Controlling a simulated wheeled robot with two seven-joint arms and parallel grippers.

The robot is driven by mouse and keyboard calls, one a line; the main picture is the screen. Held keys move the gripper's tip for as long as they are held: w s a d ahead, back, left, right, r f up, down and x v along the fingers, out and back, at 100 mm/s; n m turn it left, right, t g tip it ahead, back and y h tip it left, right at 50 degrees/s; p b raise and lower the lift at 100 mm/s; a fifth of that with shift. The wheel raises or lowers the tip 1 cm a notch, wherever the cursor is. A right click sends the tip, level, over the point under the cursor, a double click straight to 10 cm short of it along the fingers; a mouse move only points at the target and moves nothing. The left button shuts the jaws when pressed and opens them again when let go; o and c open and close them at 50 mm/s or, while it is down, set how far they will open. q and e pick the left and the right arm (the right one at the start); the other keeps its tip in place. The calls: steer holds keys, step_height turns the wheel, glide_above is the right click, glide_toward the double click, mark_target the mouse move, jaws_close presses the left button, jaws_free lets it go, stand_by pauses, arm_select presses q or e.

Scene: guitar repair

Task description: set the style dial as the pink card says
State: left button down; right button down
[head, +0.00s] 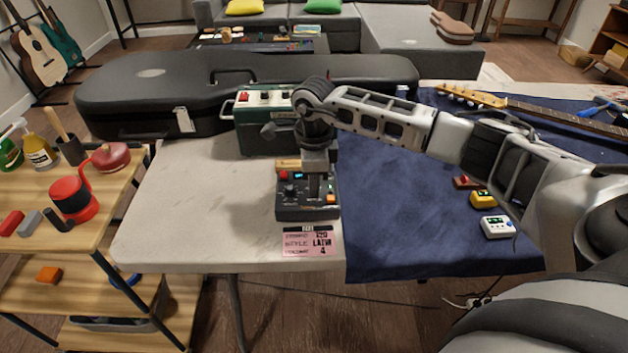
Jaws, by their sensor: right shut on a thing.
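A dark box with small knobs and coloured buttons (290,211) sits on the white tabletop. The pink card (310,243) lies just in front of it. Its middle line reads STYLE LATIN, with a 4 below; the top line is too small to read surely. My right gripper (315,194) points straight down onto the box's top, right of its blue-lit part. It is shut on what seems to be the style dial, which the fingers hide, so its setting cannot be read. My left gripper is out of view.
A green amplifier (262,142) stands behind the box, before a black guitar case (150,95). A blue cloth (400,215) covers the table's right half, with small pedals (497,227) and a guitar (560,112). A wooden shelf (120,185) stands left.

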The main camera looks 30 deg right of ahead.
steer(key=shift+w+m, duration=0.1)
steer(key=shift+m, duration=1.2)
steer(key=c, duration=1.6)
jaws_free()
steer(key=shift+c, duration=0.2)
steer(key=shift+r, duration=0.15)
step_height(320, 180, up, 16)
steer(key=shift+f, duration=0.2)
